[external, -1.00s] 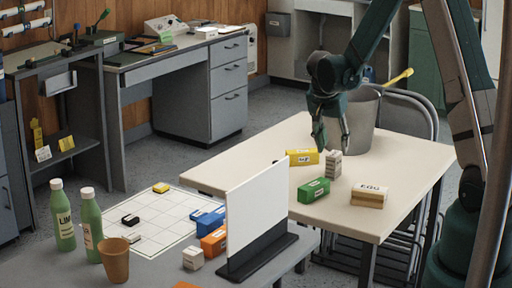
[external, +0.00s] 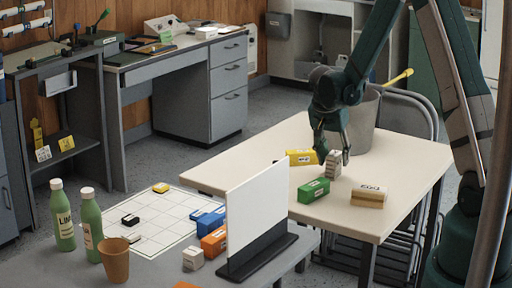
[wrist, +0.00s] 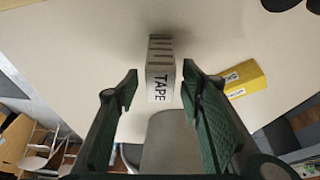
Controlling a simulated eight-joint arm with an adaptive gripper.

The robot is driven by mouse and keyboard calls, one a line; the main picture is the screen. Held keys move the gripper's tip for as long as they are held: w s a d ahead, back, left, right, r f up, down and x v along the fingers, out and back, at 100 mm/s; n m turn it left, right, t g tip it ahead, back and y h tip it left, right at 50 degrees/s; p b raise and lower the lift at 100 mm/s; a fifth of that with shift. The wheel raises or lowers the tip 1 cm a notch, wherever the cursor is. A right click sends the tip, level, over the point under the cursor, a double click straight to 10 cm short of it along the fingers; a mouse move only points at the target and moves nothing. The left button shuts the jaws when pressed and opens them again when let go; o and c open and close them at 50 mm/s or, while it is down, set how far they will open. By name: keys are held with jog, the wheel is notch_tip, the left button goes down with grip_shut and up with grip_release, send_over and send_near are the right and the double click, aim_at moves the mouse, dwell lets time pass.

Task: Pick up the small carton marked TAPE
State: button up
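The small carton marked TAPE (external: 334,166) is pale grey and stands upright on the cream table. In the wrist view the TAPE carton (wrist: 160,72) shows its black lettering and dark stripes. My gripper (external: 335,158) is open, with one finger on each side of the carton. In the wrist view my gripper (wrist: 160,82) shows a gap between each fingertip and the carton, so neither appears to touch it.
A yellow carton (external: 301,157) lies close beside, also in the wrist view (wrist: 244,77). A grey bucket (external: 365,125) stands behind. The table's left part is clear.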

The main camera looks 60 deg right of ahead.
dwell(0.4)
jog(key=c, duration=0.9)
jog(key=shift+r+p, duration=0.9)
jog(key=shift+r, duration=4.1)
